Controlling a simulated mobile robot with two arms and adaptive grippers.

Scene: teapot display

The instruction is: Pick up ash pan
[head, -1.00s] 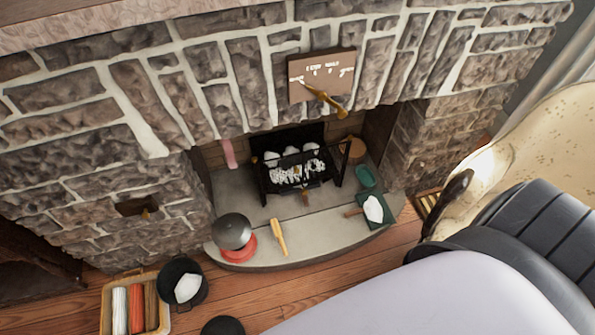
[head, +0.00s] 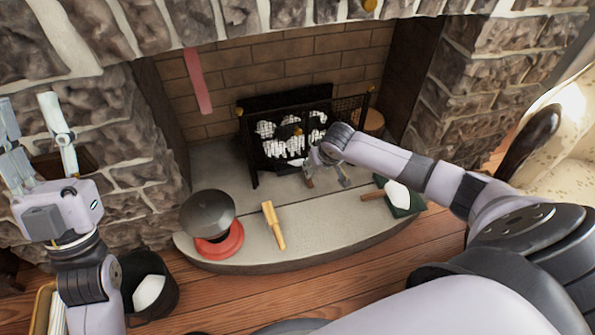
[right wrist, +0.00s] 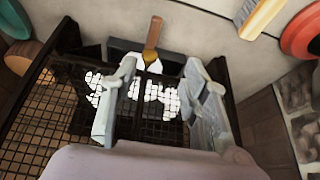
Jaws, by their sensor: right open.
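The ash pan (right wrist: 176,60) appears to be the dark tray at the front of the grate in the right wrist view. A brown handle (right wrist: 152,40) sticks out from it, and something pale lies at the handle's base. My right gripper (right wrist: 160,70) is open and empty, its two fingers spread on either side of the handle's line and apart from it. In the head view my right gripper (head: 328,180) is in front of the grate and hides most of the pan. My left gripper (head: 28,105) is open and empty at the far left, away from the pan.
The black grate (head: 250,150) stands in the fireplace behind my right gripper. On the hearth (head: 325,220) are a grey dome on a red base (head: 220,243), a yellow-brown tool (head: 273,225) and a green tray (head: 412,208). A black bucket (head: 165,290) stands at lower left.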

